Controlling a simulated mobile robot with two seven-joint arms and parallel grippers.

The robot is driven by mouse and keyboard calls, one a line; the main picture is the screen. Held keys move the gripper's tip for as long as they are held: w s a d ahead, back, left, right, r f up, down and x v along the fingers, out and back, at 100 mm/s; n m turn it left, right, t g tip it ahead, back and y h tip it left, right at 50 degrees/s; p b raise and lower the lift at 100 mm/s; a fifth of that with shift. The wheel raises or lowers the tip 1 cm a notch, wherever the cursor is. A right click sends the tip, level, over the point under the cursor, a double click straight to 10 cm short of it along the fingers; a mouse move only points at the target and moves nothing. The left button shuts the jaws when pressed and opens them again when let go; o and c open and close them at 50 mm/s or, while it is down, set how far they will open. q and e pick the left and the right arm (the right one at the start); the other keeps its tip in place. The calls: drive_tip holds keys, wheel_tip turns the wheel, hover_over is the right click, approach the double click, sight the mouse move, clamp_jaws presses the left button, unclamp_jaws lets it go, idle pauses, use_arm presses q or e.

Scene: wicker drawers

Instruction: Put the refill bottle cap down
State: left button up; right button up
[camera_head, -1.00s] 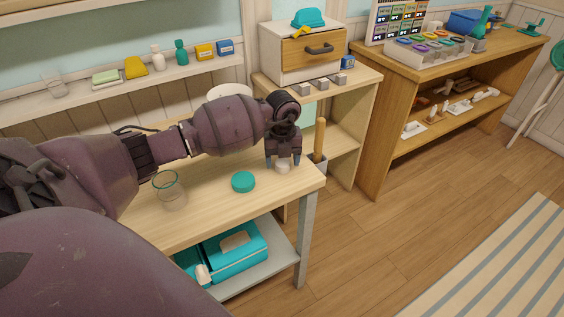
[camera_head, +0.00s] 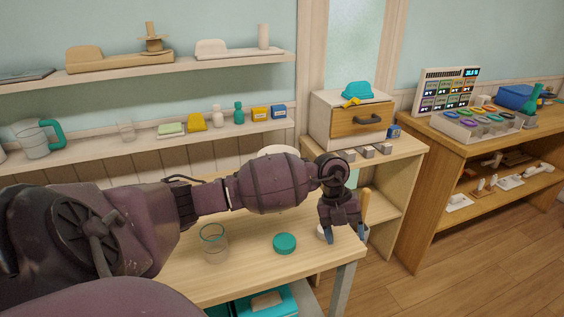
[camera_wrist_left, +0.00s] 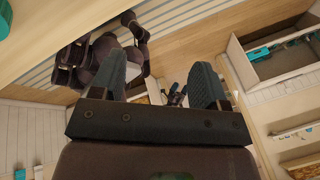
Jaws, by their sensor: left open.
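My left gripper (camera_head: 346,236) is open at the right end of the wooden worktable (camera_head: 250,280), fingers pointing down. A small white object (camera_head: 321,231), possibly the refill bottle cap, shows partly behind its left fingertip; I cannot tell whether they touch. In the left wrist view, the two fingers (camera_wrist_left: 160,85) are spread apart with no held object visible between them. A round teal lid (camera_head: 284,243) lies flat on the table, left of the gripper. My right gripper cannot be made out.
A clear glass (camera_head: 214,243) stands on the table below my left forearm. A small cabinet with a wooden drawer (camera_head: 355,122) stands behind on a side shelf. A teal box (camera_head: 268,303) sits below the tabletop. Wall shelves hold small bottles and boxes.

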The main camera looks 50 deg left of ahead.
use_arm(q)
drive_tip(key=s+d+f+n+t+h, duration=0.1)
drive_tip(key=s+d+n+t+h, duration=0.1)
drive_tip(key=s+d+t+h, duration=0.35)
drive_tip(key=s+d+n+t+h, duration=0.2)
drive_tip(key=s+d+n+h, duration=0.1)
drive_tip(key=d+h, duration=0.4)
drive_tip(key=s+a+f+n+t+y, duration=0.1)
drive_tip(key=s+a+f+n+y, duration=0.4)
drive_tip(key=n, duration=0.6)
drive_tip(key=s+a+f+n+t+y, duration=0.2)
drive_tip(key=s+a+f+n+y, duration=0.3)
drive_tip(key=s+f+n+y, duration=0.5)
drive_tip(key=s+n+y, duration=0.1)
drive_tip(key=s+y, duration=0.1)
drive_tip(key=s, duration=0.1)
drive_tip(key=shift+n, duration=0.3)
drive_tip(key=shift+f+t, duration=0.1)
drive_tip(key=shift+t, duration=0.15)
